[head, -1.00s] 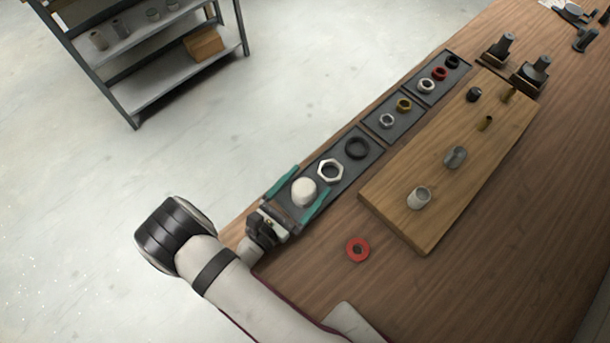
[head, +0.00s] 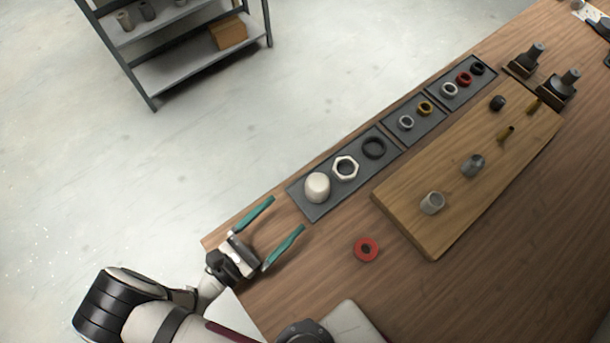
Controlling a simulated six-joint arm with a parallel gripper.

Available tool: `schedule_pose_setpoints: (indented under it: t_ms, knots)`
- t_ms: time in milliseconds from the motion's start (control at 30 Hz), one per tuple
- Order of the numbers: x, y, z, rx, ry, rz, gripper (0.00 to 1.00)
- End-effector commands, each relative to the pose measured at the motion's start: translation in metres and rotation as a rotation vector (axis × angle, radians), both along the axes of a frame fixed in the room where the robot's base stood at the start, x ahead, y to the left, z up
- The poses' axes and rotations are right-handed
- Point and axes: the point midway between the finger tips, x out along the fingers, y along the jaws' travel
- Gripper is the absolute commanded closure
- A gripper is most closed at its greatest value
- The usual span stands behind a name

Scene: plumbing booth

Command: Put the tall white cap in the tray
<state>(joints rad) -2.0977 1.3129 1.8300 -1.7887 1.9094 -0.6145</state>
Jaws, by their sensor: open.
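The tall white cap (head: 317,187) stands in the near left end of the long dark grey tray (head: 309,212), next to a white hex nut (head: 345,168) and a black ring (head: 374,148). My gripper (head: 272,221), with two teal fingers, is open and empty. It is over the wooden table's left edge, apart from the cap and short of the tray's near end.
Two smaller dark trays (head: 430,133) with rings and nuts continue the row. A raised wooden board (head: 400,213) with several fittings lies right of them. A red ring (head: 366,249) lies on the bare table. Black fixtures (head: 557,87) stand at the far right.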

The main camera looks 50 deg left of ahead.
Motion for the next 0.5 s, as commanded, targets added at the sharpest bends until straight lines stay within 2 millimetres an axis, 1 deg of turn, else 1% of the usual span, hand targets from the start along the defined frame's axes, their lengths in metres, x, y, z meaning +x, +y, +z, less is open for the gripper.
schedule_pose_setpoints:
  t_ms: [67,133,167,200,233,267,300,333,367,400,467,500]
  knots:
    - [0.008,-0.003,0.006,0.018,0.012,-0.045,0.06]
    - [0.033,-0.013,0.024,0.079,0.052,-0.191,0.06]
    - [0.048,-0.023,0.035,0.120,0.078,-0.291,0.06]
    - [0.072,-0.042,0.053,0.194,0.116,-0.455,0.06]
    - [0.089,-0.060,0.067,0.261,0.143,-0.595,0.06]
    - [0.103,-0.081,0.080,0.336,0.169,-0.738,0.06]
    - [0.119,-0.110,0.097,0.442,0.198,-0.933,0.06]
    - [0.126,-0.134,0.108,0.530,0.216,-1.082,0.06]
    - [0.131,-0.158,0.119,0.627,0.228,-1.233,0.06]
    - [0.131,-0.189,0.132,0.769,0.236,-1.441,0.06]
    - [0.121,-0.232,0.149,1.022,0.223,-1.758,0.06]
    - [0.110,-0.253,0.158,1.214,0.195,-1.959,0.06]
